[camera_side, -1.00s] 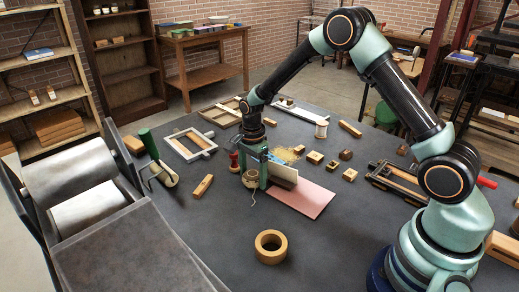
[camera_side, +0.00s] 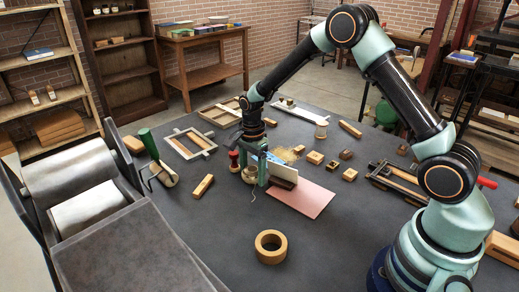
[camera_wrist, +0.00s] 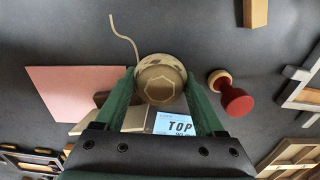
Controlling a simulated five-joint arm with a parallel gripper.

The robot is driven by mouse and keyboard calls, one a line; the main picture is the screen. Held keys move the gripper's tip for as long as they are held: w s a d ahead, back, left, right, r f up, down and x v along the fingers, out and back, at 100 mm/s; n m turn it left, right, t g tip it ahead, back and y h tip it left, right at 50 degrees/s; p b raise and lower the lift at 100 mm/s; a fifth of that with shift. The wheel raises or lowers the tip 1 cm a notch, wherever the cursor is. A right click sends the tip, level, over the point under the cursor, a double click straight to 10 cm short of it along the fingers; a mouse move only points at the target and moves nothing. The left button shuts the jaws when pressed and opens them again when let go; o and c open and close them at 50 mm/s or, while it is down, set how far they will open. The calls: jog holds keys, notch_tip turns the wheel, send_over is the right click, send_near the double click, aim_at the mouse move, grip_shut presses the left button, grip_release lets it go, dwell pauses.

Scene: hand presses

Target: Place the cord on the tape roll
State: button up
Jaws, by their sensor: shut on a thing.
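The cord (camera_side: 249,175) is a small tan spool with a loose tail hanging down. In the wrist view the cord (camera_wrist: 160,84) shows a round face with a hexagon mark, and its tail curls away above. My gripper (camera_side: 261,172) is shut on the cord, with a green finger (camera_wrist: 121,98) on each side of it. The tape roll (camera_side: 271,246) is a tan ring lying flat on the dark table, in front of the gripper and apart from it. The tape roll does not show in the wrist view.
A pink sheet (camera_side: 302,200) and an upright pale block (camera_side: 283,173) are close to the right of my gripper. A red-handled stamp (camera_wrist: 234,97) stands beside it. A large roller press (camera_side: 90,205) fills the left. The table around the tape roll is clear.

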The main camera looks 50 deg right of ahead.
notch_tip(320, 180, up, 18)
notch_tip(320, 180, up, 4)
jog(key=n, duration=0.5)
send_over(271, 248)
notch_tip(271, 248, down, 20)
jog(key=shift+r, duration=0.1)
jog(key=shift+f, duration=0.35)
jog(key=o, duration=1.5)
